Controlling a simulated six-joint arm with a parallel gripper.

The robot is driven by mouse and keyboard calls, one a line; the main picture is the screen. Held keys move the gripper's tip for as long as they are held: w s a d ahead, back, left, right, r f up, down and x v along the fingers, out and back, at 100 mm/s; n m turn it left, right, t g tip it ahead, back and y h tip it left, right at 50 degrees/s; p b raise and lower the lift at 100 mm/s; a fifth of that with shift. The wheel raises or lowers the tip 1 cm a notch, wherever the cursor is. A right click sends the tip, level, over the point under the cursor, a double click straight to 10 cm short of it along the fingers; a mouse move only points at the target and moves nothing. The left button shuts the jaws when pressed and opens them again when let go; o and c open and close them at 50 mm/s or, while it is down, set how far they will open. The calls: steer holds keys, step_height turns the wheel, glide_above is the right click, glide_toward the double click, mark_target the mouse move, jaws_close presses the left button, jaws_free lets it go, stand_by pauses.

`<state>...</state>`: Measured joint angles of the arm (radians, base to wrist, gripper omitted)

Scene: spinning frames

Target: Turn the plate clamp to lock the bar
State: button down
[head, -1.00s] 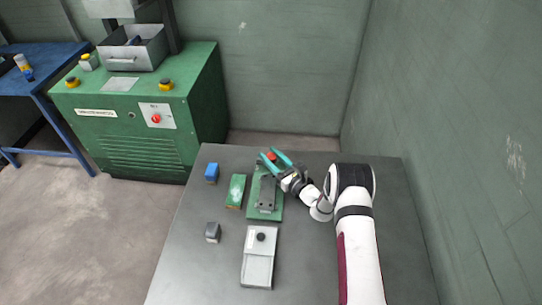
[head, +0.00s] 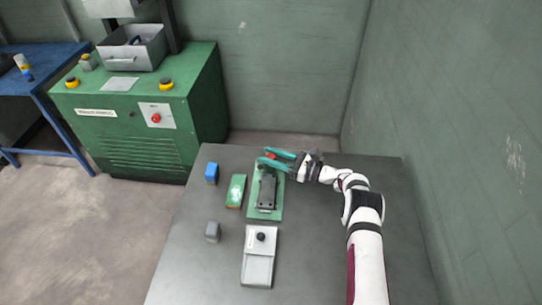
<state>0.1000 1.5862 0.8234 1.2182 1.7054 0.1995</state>
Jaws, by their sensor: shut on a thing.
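The plate clamp is a green base plate (head: 264,212) on the grey table with a dark grey bar (head: 267,192) lying lengthwise on it. A small red part (head: 270,155) shows at the plate's far end. My gripper (head: 266,160) reaches in from the right, its two teal fingers pointing left around the red part. It is shut on the red part, which the fingers partly hide. How the red part joins the clamp is too small to tell.
A pale box with a black knob (head: 260,258) lies in front. A green machine (head: 150,120) stands behind at left.

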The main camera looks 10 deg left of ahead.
stand_by(0.3)
steer(key=shift+c, duration=2.3)
jaws_free()
steer(key=v, duration=1.5)
steer(key=shift+s+d, duration=0.1)
steer(key=shift+d, duration=0.25)
